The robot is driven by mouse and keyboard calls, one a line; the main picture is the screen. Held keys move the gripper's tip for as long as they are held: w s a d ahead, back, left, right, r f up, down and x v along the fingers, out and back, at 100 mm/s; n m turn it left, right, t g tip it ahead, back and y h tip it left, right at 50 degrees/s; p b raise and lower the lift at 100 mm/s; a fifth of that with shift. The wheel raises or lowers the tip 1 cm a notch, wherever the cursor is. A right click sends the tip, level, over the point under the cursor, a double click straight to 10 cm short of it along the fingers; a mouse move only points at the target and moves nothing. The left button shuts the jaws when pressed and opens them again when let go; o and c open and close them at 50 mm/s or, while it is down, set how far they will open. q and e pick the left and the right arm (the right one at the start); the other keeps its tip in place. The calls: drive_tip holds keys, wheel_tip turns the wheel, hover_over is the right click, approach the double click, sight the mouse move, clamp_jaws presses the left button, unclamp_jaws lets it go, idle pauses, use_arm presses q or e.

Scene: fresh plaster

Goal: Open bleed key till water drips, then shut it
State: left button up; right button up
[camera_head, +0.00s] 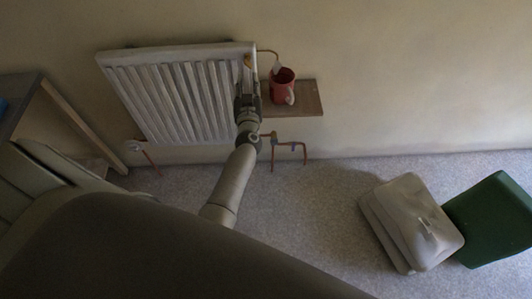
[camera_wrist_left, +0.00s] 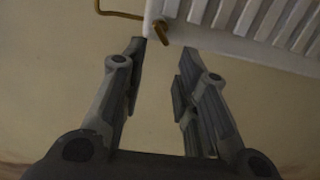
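The white radiator (camera_head: 180,95) hangs on the wall in the head view. A small brass bleed key (camera_head: 248,62) sits at its top right corner. In the left wrist view the brass key (camera_wrist_left: 160,32) shows at the radiator's corner, just beyond my fingertips and apart from them. My left gripper (camera_head: 246,88) is raised at the radiator's right edge, below the key. The left wrist view shows its two fingers (camera_wrist_left: 163,55) spread with only wall between them. No water drip can be made out. My right gripper is not in view.
A red mug (camera_head: 282,92) stands on a small wooden shelf (camera_head: 312,103) right of the radiator. A thin tube (camera_head: 267,52) runs above it. Copper pipes (camera_head: 289,146) rise below. A pale stacked bundle (camera_head: 405,215) and a green box (camera_head: 495,222) lie on the floor at right.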

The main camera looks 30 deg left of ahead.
use_arm(q)
drive_tip(key=s+d+f+m+g+h+b, duration=0.1)
drive_tip(key=s+d+f+m+h+b, duration=0.1)
drive_tip(key=f, duration=0.8)
drive_tip(key=s+d+f+m+g+h+b, duration=0.1)
drive_tip(key=s+d+f, duration=0.4)
drive_tip(key=f, duration=0.5)
drive_tip(key=s+d+f+m+g+h+b, duration=0.1)
drive_tip(key=s+d+f+m+h+b, duration=0.1)
drive_tip(key=f, duration=0.8)
drive_tip(key=s+d+h+b, duration=0.1)
drive_tip(key=d+h+b, duration=0.1)
drive_tip(key=d, duration=0.1)
drive_tip(key=shift+s+f+m+h, duration=0.2)
drive_tip(key=shift+f+m+h, duration=0.05)
drive_tip(key=shift+m+h, duration=0.05)
